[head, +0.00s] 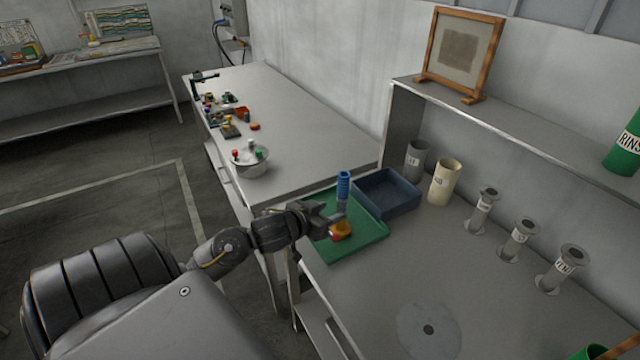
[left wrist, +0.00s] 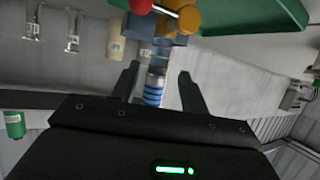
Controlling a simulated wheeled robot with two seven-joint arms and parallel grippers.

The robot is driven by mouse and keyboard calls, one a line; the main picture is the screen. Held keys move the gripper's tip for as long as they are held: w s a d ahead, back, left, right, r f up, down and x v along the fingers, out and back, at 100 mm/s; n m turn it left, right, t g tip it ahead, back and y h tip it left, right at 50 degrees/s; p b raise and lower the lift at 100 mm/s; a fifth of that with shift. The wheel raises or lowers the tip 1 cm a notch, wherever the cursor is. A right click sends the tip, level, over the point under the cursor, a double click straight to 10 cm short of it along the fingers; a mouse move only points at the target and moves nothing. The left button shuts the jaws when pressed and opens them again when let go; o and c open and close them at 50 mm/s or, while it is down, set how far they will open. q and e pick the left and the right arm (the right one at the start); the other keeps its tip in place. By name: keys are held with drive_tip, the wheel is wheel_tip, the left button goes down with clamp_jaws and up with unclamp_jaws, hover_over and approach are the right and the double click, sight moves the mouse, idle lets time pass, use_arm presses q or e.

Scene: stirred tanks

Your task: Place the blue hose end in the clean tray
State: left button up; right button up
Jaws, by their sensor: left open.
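The blue hose end (head: 343,186) is ribbed and stands upright over a yellow and red fitting (head: 341,230) at the green tray (head: 372,246). My left gripper (head: 336,219) is at the hose end's lower part, in front of the fitting. In the left wrist view the blue-ringed hose end (left wrist: 154,90) shows between the two spread fingers of my left gripper (left wrist: 158,75). I see no clear contact with either finger. A dark blue tray (head: 388,192) sits behind the green one; no clean label is readable on either. My right gripper is not in view.
A cream cup (head: 445,182) and a grey cup (head: 415,160) stand right of the dark blue tray. Several labelled grey cylinders (head: 482,210) line the bench. A bowl (head: 246,160) stands on the left table. The bench front is mostly clear.

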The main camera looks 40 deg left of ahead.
use_arm(q)
drive_tip(key=shift+v, duration=1.65)
